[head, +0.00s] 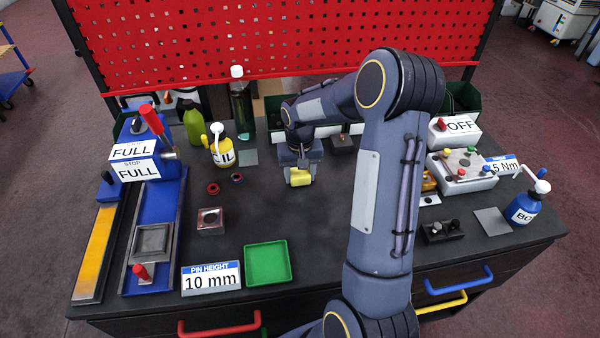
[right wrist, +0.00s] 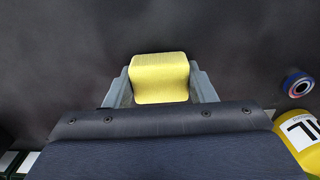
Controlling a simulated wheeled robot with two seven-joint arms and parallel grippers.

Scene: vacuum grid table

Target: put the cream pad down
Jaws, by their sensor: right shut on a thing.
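The cream pad (head: 300,176) looks like a pale yellow block with rounded edges. My right gripper (head: 298,180) is shut on it, over the dark table's middle. In the right wrist view the pad (right wrist: 160,78) sits between the two grey fingers of the gripper (right wrist: 160,85), with plain dark table behind it. I cannot tell whether the pad touches the table or hangs just above it. My left gripper is not in view.
A yellow oil bottle (head: 221,150) and small rings (head: 213,188) stand to the left. A green tray (head: 268,286) and a "10 mm" sign (head: 211,278) lie nearer the front edge. The table (head: 318,225) in front of the pad is clear.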

